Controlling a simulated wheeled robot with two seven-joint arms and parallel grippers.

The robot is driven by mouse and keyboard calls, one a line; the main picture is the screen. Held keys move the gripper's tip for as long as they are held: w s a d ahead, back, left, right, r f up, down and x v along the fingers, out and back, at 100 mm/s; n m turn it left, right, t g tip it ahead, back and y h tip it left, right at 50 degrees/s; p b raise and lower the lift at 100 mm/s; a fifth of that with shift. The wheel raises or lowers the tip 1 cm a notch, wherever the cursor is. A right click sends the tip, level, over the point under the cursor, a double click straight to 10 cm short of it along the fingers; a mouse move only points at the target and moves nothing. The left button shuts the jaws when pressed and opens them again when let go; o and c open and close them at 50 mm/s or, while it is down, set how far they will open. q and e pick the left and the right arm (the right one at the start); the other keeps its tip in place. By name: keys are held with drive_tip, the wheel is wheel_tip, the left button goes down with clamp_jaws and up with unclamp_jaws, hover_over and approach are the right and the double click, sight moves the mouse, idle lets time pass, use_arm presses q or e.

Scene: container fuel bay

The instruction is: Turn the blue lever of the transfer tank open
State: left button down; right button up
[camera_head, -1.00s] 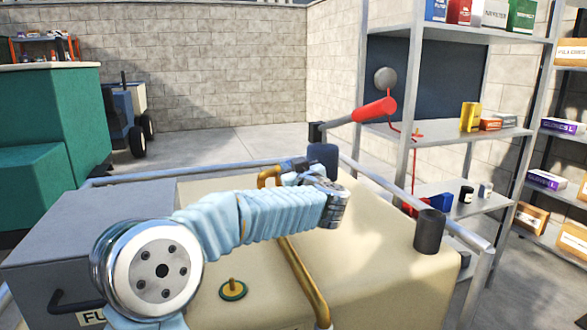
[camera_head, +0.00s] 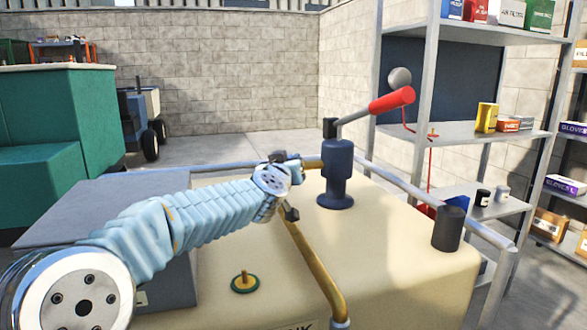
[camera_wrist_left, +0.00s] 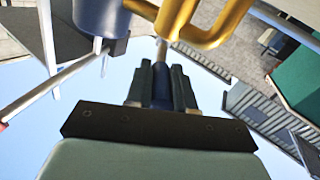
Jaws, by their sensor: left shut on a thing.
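The cream transfer tank (camera_head: 400,250) fills the front of the head view. A brass pipe (camera_head: 312,262) runs over its top, also seen in the left wrist view (camera_wrist_left: 222,30). My left gripper (camera_wrist_left: 160,92) is shut on a dark blue piece, apparently the blue lever (camera_wrist_left: 160,82), close to the brass pipe in the left wrist view. In the head view my left wrist hides the jaws and the lever, so its angle cannot be told. My right gripper is not in view.
A dark blue hand pump (camera_head: 338,170) with a red-gripped handle (camera_head: 391,99) stands just right of my left wrist. A green and yellow cap (camera_head: 244,282), a grey box (camera_head: 90,215) and a rail (camera_head: 400,190) are close by. Shelves (camera_head: 430,75) stand at the right.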

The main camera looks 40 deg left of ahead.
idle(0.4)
use_arm(q)
drive_tip(key=c, duration=1)
unclamp_jaws()
drive_tip(key=shift+s, duration=0.1)
drive_tip(key=shift+p+v, duration=0.6)
drive_tip(key=shift+v, duration=6.25)
drive_tip(key=shift+a, duration=0.15)
